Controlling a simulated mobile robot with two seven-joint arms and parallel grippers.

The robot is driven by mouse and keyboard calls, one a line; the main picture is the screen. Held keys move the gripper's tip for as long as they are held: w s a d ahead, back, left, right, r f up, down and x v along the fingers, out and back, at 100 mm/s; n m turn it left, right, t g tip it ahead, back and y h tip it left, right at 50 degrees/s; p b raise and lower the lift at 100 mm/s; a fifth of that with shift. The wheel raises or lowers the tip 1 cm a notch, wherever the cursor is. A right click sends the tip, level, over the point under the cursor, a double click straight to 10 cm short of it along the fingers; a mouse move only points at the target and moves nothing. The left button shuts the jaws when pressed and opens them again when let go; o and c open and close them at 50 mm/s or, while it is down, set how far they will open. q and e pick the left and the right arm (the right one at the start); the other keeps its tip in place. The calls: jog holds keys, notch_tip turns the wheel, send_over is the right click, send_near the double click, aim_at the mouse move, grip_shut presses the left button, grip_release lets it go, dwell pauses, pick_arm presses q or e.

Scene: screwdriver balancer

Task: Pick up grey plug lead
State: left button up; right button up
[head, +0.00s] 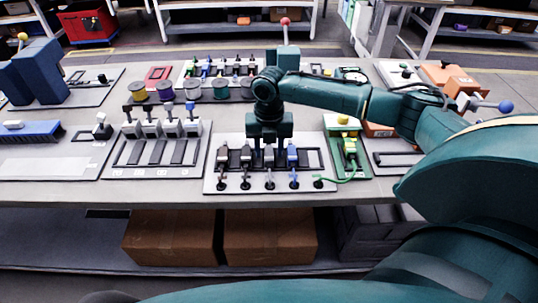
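A white plug board (214,187) lies near the table's front edge, with a row of plug leads in it. A dark plug (223,156), a brownish plug (246,157) and a blue plug (292,156) show in the row. My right gripper (269,150) points down over the middle of the row, between the brownish and blue plugs. It largely hides the plug there, so its colour and any contact are unclear. A black lead end (269,184) shows below it. Whether the fingers are open or shut cannot be told. My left gripper is out of view.
A green board (352,172) with a green lead stands just right of the plug board. Left of it is a rack of levers (172,150) with coloured spools behind. A blue tool (30,130) lies further left. Cardboard boxes (270,235) sit under the table.

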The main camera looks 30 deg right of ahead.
jog(key=c, duration=0.8)
jog(key=shift+c, duration=0.2)
